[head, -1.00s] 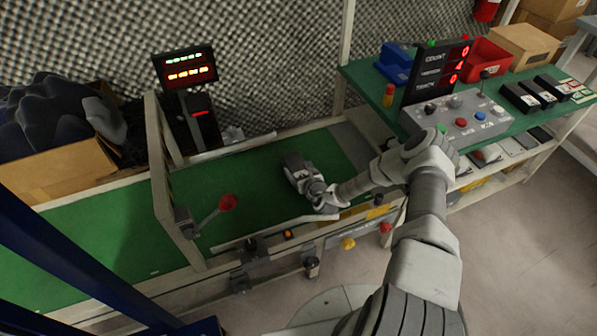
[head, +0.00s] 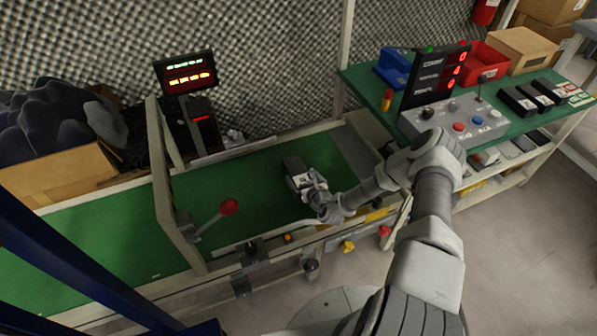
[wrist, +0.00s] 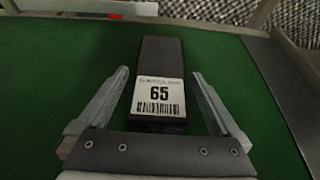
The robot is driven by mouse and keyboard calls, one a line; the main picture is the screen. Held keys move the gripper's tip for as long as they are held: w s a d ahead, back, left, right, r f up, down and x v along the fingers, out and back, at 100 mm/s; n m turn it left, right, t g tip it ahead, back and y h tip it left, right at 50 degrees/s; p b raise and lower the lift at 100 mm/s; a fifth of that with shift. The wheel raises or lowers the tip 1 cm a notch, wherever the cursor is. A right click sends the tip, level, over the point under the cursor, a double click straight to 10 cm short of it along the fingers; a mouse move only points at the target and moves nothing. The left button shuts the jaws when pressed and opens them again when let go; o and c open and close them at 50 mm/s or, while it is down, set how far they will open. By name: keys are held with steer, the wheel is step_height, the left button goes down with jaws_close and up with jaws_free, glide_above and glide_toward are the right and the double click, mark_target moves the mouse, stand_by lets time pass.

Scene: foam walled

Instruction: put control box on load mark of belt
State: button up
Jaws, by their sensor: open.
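The control box, a black oblong box with a white label reading 65, lies flat on the green belt (head: 235,200). In the wrist view the control box (wrist: 161,58) lies between my gripper's fingers, its far end reaching past the fingertips. My gripper (wrist: 158,74) is open, with a gap on each side of the box. In the head view the control box (head: 292,165) shows just beyond my gripper (head: 303,180), which partly hides it. I cannot make out a clear load mark on the belt.
A grey plate (head: 355,148) borders the green surface on the right. A frame with a red-knobbed lever (head: 228,207) stands to the left. A green shelf (head: 520,125) at right holds a control panel, bins and several black boxes (head: 518,101).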

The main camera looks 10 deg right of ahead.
steer(key=p+v, duration=0.2)
steer(key=v, duration=0.5)
steer(key=shift+s+d+r, duration=0.15)
steer(key=shift+s+r, duration=0.35)
steer(key=w+a+r+n+g+y, duration=0.1)
steer(key=a+r+n+y, duration=0.35)
steer(key=r, duration=0.45)
steer(key=w+a+r+n+y, duration=0.1)
steer(key=a+r+n+y, duration=0.2)
steer(key=r+n, duration=0.45)
steer(key=s+a+r+n+g+y, duration=0.1)
steer(key=s+a+r+n+g, duration=0.25)
steer(key=r, duration=0.35)
steer(key=s+a+r+n+g+y, duration=0.25)
steer(key=s+r+n+g, duration=0.2)
steer(key=r, duration=0.25)
steer(key=s+r+n+g+h, duration=0.3)
steer(key=s+r+n+h, duration=0.2)
steer(key=s+r+n, duration=0.45)
steer(key=s+d+r+n+t+h, duration=0.4)
steer(key=s+d+r+h, duration=0.4)
steer(key=s+d, duration=0.3)
steer(key=shift+s+d+h, duration=0.2)
steer(key=shift+s+h, duration=0.1)
steer(key=shift+s, duration=0.4)
